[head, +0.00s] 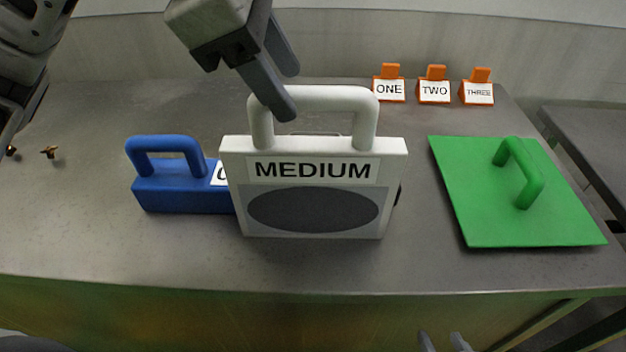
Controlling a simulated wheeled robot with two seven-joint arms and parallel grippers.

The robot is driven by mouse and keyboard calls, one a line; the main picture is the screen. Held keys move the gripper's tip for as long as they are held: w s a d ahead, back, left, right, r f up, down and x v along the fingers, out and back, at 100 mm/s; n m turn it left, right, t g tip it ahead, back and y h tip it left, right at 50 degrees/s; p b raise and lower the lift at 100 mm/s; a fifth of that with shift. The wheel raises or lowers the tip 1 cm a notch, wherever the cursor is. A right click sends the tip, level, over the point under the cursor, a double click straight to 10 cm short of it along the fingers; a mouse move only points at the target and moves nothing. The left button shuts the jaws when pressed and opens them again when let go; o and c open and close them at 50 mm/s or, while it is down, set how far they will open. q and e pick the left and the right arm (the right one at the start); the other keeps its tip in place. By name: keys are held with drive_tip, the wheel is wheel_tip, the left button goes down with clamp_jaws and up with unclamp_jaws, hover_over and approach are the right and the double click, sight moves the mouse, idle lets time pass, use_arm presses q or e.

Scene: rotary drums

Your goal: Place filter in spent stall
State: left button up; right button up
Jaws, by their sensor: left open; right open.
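A white block labelled MEDIUM (313,170) stands upright mid-table, with a dark grey oval on its front and a white loop handle (325,98) on top. I cannot tell for sure whether it is the filter. No label reading "spent" shows. My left gripper (286,95) is open at the left part of the handle. One finger overlaps the handle's top left corner in the picture; the other is further back. Contact cannot be told. My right gripper (444,342) shows only its two fingertips, apart and empty, at the bottom edge, in front of the table.
A blue handled block (180,192) stands left of the white one, its label mostly hidden. A green plate with a handle (485,215) lies right. Orange tags ONE (389,88), TWO (434,91) and THREE (479,93) stand behind. Small brass pieces (50,152) lie far left.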

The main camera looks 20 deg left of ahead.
sight(305, 109)
use_arm(q)
drive_tip(key=x, duration=0.5)
drive_tip(key=shift+d+p, duration=0.25)
drive_tip(key=shift+p, duration=0.05)
clamp_jaws()
